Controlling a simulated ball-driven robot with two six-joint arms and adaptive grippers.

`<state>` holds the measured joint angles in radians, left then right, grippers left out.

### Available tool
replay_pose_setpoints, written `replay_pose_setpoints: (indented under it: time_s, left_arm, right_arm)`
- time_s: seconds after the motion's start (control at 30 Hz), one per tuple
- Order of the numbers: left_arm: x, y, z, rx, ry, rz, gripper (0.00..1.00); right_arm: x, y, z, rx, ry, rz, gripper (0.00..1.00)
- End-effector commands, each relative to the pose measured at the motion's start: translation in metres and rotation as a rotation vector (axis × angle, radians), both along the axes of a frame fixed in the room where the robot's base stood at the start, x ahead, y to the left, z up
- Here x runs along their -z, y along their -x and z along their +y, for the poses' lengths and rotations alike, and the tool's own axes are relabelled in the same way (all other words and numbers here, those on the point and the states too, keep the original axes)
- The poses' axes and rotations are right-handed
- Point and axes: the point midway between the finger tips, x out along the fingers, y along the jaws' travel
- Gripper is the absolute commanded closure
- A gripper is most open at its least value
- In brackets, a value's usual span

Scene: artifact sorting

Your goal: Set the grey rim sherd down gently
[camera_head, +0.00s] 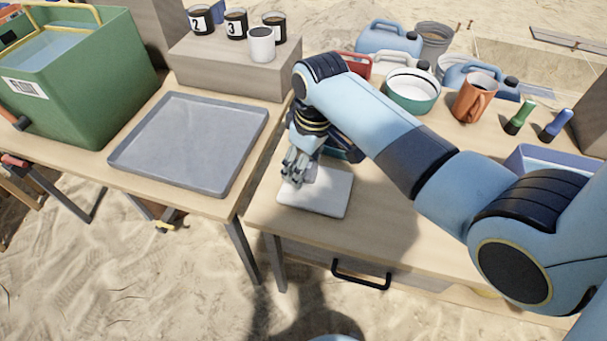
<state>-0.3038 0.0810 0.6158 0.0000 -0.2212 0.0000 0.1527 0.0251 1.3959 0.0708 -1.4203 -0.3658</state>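My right gripper (298,177) points down over the far left part of a pale, flat square pad (322,200) on the right table. Its fingertips are at or just above the pad; I cannot tell if they touch it. I cannot make out the grey rim sherd apart from the grey fingers, nor whether they are open or shut. My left gripper is not in view.
A grey tray (190,178) lies empty on the left table beside a green crate (100,110). Numbered dark cups (237,24) and a white cup (261,46) stand on a raised block. A white-and-green bowl (411,98) and an orange mug (471,103) stand behind my arm.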

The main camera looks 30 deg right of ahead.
Motion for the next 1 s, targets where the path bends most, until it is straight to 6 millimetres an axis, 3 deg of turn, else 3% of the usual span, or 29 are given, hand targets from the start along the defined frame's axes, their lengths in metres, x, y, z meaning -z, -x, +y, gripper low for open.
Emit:
replay_pose_setpoints:
  time_s: [0.13,0.33,0.7,0.73,0.9,1.0]
  left_arm:
    - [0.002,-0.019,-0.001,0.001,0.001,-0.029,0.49]
    - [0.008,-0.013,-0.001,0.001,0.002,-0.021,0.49]
    - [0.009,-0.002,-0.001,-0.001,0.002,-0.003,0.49]
    - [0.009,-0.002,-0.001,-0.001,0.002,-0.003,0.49]
    - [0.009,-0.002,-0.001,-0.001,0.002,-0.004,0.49]
    - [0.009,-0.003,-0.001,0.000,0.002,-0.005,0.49]
  right_arm:
    - [0.013,-0.003,0.003,0.000,0.000,0.002,0.72]
    - [0.041,-0.003,0.002,0.000,0.000,0.001,0.72]
    - [0.044,-0.003,0.002,0.000,0.000,-0.001,0.72]
    - [0.044,-0.003,0.002,0.000,0.000,-0.001,0.32]
    - [0.044,-0.003,0.002,0.000,0.000,-0.001,0.11]
    - [0.044,-0.003,0.002,0.000,0.000,-0.001,0.11]
